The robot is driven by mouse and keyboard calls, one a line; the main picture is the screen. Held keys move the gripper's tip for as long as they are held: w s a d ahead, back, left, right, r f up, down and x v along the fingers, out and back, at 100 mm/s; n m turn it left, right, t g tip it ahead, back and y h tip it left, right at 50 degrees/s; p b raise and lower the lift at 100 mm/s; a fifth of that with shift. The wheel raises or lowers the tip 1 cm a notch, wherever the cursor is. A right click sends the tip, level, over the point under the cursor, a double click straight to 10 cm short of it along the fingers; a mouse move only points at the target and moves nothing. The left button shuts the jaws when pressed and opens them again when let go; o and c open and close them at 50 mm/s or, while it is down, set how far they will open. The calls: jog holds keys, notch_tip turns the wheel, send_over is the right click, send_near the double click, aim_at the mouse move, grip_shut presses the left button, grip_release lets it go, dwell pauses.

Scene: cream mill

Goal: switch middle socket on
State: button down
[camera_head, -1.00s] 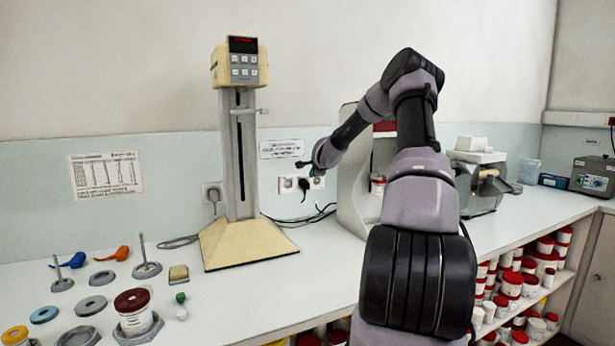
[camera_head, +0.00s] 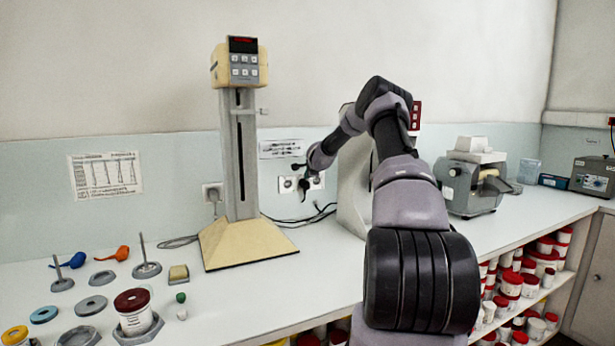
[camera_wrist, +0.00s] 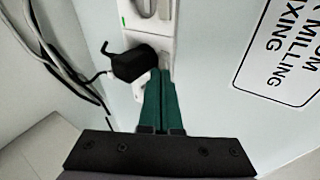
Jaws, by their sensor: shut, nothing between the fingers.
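The middle socket is a white wall panel (camera_head: 286,184) between the tall stand and the mill; my wrist partly covers it in the head view. In the wrist view the panel (camera_wrist: 163,44) runs up the middle, with a rounded grey-white part (camera_wrist: 147,8) and a small green mark at the top. A black plug (camera_wrist: 131,65) with a cord is at the panel, just left of my fingertips. My gripper (camera_wrist: 161,74) is shut and empty, its green fingers pointing at the panel's lower part. I cannot tell whether they touch it. The switch's position is unclear.
A cream-based stand (camera_head: 240,240) is left of the socket. A grey machine (camera_head: 352,190) stands close on the right, partly behind my arm. Black cables (camera_head: 318,214) lie on the worktop below. A printed sign (camera_wrist: 283,48) is on the wall beside the panel.

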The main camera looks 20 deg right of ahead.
jog(key=shift+w+d+n+y, duration=0.3)
jog(key=shift+n+y, duration=0.2)
jog(key=shift+y, duration=0.1)
jog(key=shift+s+a, duration=0.1)
jog(key=shift+a, duration=1.15)
jog(key=shift+d+f, duration=0.1)
